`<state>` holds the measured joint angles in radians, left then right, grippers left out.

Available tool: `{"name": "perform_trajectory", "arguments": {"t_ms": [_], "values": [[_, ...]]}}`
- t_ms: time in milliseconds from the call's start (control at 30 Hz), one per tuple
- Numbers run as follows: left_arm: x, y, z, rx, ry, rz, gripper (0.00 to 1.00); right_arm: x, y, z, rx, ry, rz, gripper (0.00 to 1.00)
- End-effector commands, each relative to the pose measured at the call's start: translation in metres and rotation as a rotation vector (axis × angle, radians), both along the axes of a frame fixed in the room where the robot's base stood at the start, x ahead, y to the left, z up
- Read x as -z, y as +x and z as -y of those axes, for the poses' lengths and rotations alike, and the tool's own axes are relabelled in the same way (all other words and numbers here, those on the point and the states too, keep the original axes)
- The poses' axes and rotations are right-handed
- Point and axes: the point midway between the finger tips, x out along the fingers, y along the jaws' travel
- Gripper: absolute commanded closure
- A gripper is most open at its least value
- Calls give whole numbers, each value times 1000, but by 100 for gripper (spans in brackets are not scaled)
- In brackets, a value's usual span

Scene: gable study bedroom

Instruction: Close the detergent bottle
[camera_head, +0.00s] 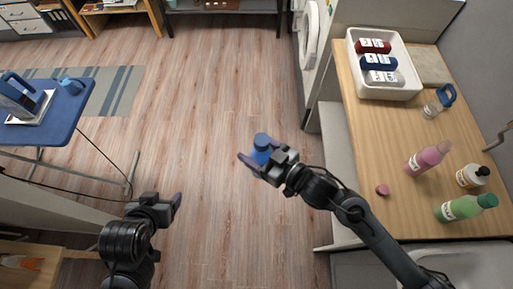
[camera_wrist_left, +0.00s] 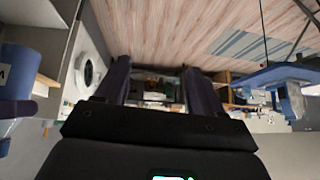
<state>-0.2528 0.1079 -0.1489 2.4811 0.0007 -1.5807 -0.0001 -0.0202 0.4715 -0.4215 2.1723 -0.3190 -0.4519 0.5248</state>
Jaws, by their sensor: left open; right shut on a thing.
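My right gripper (camera_head: 257,159) is shut on a blue bottle (camera_head: 262,143) with a darker blue top, held in the air over the floor, left of the wooden table. The bottle's lower part also shows at the left edge of the left wrist view (camera_wrist_left: 17,72), with part of a white label. My left gripper (camera_head: 173,203) is open and empty, lower left of the bottle; its spread fingers show in the left wrist view (camera_wrist_left: 160,82). A pink bottle (camera_head: 427,159) stands on the table, and a small pink cap-like piece (camera_head: 382,190) lies apart from it.
The wooden table (camera_head: 380,140) at right also bears a green bottle (camera_head: 462,208), a white bottle with black top (camera_head: 472,177), a clear bottle with blue handle (camera_head: 440,101) and a white bin (camera_head: 388,92) with several bottles. A blue ironing board (camera_head: 50,123) stands left. Floor between is clear.

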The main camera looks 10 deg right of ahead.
Motion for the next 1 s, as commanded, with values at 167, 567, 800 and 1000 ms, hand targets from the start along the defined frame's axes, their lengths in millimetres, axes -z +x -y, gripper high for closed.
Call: {"name": "perform_trajectory", "arguments": {"t_ms": [167, 567, 800, 1000], "values": [[56, -54, -14, -25, 19, -168, 32, -1, 0, 0, 0, 2, 2, 100], [100, -112, -15, -22, 24, -322, 32, -1, 0, 0, 0, 2, 2, 100], [100, -113, -15, -21, 23, -325, 32, -1, 0, 0, 0, 2, 2, 100], [100, -112, -14, -21, 23, -325, 32, -2, 0, 0, 0, 3, 4, 100]]}}
